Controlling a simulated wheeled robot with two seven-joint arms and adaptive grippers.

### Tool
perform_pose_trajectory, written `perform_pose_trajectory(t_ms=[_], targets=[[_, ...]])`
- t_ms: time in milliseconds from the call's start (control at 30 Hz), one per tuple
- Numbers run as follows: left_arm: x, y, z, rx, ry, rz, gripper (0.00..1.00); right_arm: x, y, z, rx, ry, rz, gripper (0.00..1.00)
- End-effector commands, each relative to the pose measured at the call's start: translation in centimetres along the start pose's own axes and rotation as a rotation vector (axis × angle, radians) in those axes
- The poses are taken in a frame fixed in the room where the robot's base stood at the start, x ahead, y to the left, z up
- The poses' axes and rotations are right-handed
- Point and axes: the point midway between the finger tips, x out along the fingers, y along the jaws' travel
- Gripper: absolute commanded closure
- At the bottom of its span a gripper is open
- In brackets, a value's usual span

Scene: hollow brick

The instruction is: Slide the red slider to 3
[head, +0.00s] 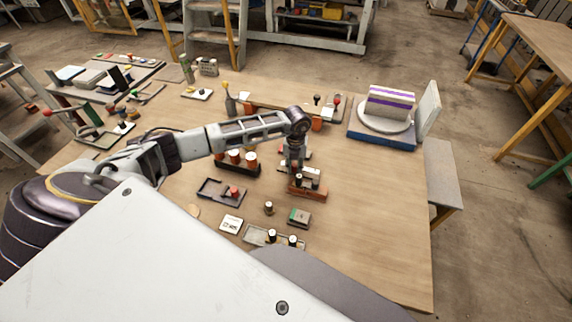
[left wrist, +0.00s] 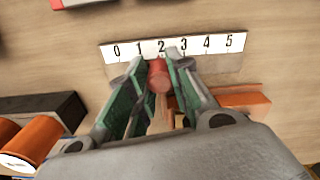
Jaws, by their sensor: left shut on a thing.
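The red slider (left wrist: 159,76) shows in the left wrist view as a round red knob beside the number strip (left wrist: 174,47), which is marked 0 to 5. The slider stands in line with the 2. My left gripper (left wrist: 157,66) is shut on the slider, one finger on each side of it. In the head view my left gripper (head: 296,170) reaches down over the slider's wooden base; the slider is hidden there. My right gripper is not in view.
Orange-and-white cylinders in a dark rack (head: 236,160) stand left of the gripper. A turntable (head: 385,118) stands at the back right. The table's right side is clear.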

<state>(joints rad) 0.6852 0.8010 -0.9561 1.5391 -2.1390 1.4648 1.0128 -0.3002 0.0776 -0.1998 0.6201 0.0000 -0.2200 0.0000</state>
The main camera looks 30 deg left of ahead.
Motion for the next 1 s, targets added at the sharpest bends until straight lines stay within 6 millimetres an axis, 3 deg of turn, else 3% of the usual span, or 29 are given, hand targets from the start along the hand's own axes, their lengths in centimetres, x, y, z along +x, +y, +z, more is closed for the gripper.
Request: perform_pose_trajectory(t_ms=[200,567,600,767,1000], targets=[[0.0,-2.5,-0.5,0.000,-0.001,-0.002,1.00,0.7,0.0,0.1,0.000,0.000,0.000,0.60],[-0.1,-2.9,-0.5,-0.001,-0.002,0.000,1.00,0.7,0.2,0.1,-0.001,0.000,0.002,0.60],[-0.1,-2.9,-0.5,-0.001,-0.002,0.000,0.77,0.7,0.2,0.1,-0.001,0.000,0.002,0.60],[-0.1,-2.9,-0.5,-0.001,-0.002,0.000,0.56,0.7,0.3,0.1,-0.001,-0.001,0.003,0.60],[0.0,-2.9,-0.5,0.000,-0.001,0.000,0.56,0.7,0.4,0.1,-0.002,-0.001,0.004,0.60]])
